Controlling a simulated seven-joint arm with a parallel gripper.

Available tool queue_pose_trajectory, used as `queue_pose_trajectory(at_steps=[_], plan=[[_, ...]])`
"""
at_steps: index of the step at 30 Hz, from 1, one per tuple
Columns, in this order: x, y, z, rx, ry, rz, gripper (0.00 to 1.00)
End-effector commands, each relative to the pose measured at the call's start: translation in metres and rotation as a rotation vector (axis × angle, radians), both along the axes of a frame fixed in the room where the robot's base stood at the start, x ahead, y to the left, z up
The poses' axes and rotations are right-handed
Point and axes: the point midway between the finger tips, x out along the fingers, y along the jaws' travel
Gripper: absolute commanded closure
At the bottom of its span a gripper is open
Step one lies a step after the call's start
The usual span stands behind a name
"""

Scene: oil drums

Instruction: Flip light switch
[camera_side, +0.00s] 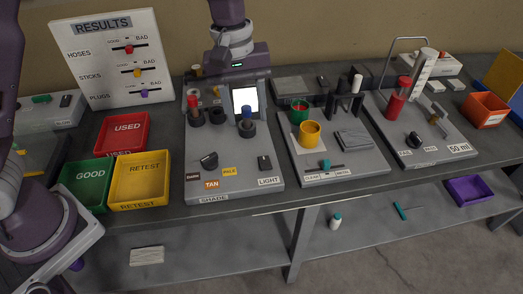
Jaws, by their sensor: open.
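The light switch (264,162) is a small dark switch on the grey shade board (235,182), just above the label "LIGHT" at its front right. My gripper (240,75) is over the back of this board, behind a lit white panel (245,101). It is well behind the switch and apart from it. My gripper is open; its fingertips are hard to make out against the dark parts there, and I see nothing held.
Red (148,137), green and yellow (167,181) trays lie to the left. A board with a yellow cup (309,133) stands to the right.

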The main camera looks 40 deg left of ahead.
Motion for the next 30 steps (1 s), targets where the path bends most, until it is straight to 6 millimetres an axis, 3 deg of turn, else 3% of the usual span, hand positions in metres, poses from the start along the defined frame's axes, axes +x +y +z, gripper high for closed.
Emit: queue_pose_trajectory(at_steps=[1, 3, 16, 21, 27, 28, 30], plan=[[0.01, -0.009, -0.023, 0.04, 0.017, 0.021, 0.53], [0.02, -0.018, -0.045, 0.079, 0.026, 0.051, 0.53], [0.027, -0.025, -0.121, 0.115, 0.032, 0.077, 0.53], [0.028, -0.026, -0.135, 0.114, 0.029, 0.075, 0.53], [0.028, -0.026, -0.136, 0.113, 0.028, 0.075, 0.53], [0.028, -0.026, -0.136, 0.113, 0.028, 0.075, 0.55], [0.028, -0.026, -0.136, 0.112, 0.029, 0.075, 0.68]])
